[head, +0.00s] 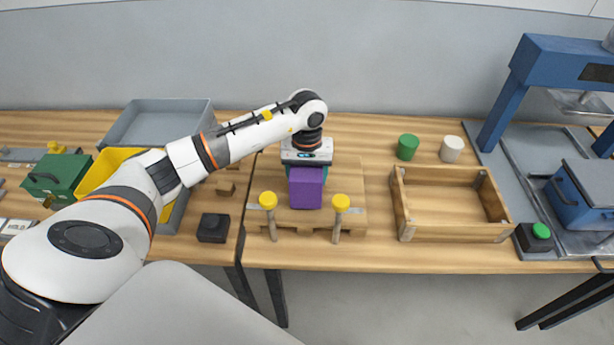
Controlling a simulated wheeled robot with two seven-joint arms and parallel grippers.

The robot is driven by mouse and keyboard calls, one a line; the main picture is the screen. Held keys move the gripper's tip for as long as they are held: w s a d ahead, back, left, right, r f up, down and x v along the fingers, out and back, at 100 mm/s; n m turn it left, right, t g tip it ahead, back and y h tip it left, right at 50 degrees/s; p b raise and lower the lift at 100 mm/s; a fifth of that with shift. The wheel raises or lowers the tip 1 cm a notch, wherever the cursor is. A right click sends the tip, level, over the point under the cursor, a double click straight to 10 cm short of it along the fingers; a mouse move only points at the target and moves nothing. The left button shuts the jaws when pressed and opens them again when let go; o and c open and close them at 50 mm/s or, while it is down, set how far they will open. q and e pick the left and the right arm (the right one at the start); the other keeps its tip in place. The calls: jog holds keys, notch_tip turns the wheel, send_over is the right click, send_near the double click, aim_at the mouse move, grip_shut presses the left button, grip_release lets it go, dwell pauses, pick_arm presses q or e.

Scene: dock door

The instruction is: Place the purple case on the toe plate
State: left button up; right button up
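The purple case (306,188) is a small block on a light wooden board (345,182) near the middle of the table in the head view. A teal piece (330,171) shows just behind it, partly hidden. My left gripper (307,166) is at the case's upper back edge, its body right above it. Its fingers are hidden, so I cannot tell whether it grips the case. Two yellow-topped posts (268,201) (340,204) stand at the board's front. I cannot pick out a toe plate for certain; the board may be part of it. My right gripper is not in view.
An open wooden tray (448,232) lies to the right, with a green cup (407,147) and a white cup (451,149) behind it. A blue press frame (515,90) stands far right. A grey bin (150,118), yellow bin (104,167) and green box (57,176) are left.

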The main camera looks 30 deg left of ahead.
pick_arm(q)
jog(key=shift+f, duration=0.8)
jog(key=shift+f, duration=0.2)
jog(key=o, duration=1.4)
jog(key=shift+r, duration=0.1)
